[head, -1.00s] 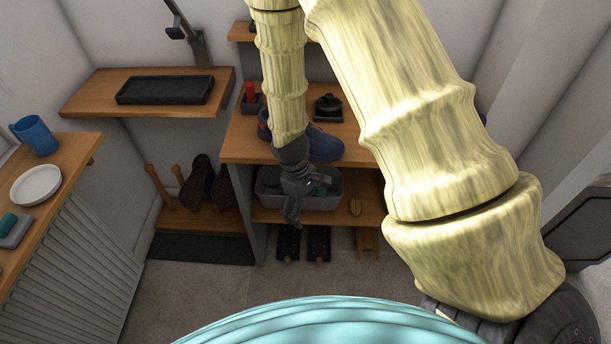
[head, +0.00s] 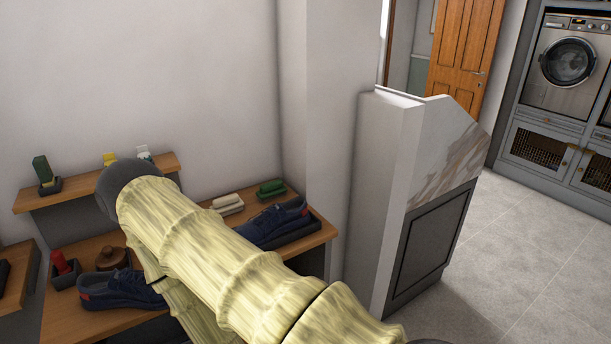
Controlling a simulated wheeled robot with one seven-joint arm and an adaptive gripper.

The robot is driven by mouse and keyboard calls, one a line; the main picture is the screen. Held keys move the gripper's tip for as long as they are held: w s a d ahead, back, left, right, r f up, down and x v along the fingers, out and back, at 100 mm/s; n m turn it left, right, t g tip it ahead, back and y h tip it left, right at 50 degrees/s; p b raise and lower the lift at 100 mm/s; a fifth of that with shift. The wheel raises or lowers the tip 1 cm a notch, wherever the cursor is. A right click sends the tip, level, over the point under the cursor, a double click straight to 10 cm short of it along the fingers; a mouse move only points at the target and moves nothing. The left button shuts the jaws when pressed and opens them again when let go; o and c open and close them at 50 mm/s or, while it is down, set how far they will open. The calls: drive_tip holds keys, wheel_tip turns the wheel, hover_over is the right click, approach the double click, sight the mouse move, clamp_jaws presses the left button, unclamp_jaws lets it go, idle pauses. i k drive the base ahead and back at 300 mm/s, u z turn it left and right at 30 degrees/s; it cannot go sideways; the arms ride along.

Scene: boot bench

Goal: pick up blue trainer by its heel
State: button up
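Two dark blue trainers show on the wooden bench top. One blue trainer (head: 112,292) is at the left, with a red patch at its heel end on the left; its right end is hidden behind my arm. The other blue trainer (head: 278,221) lies at the right in a dark tray (head: 303,235), partly hidden at its left by my arm. My gripper is out of view; only pale arm links show, crossing in front of the bench.
The bench (head: 70,322) also holds a red item in a dark holder (head: 64,270), a brown round pot (head: 112,258), and pale (head: 228,204) and green (head: 271,189) brushes or blocks. A small shelf (head: 50,200) hangs behind. A half wall (head: 378,200) stands right; open floor (head: 530,250) lies beyond.

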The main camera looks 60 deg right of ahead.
sight(277, 219)
drive_tip(key=z, duration=0.35)
drive_tip(key=i, duration=0.5)
drive_tip(key=z, duration=3.75)
drive_tip(key=k, duration=0.85)
drive_tip(key=u, duration=2.2)
drive_tip(key=i, duration=0.2)
drive_tip(key=z, duration=0.1)
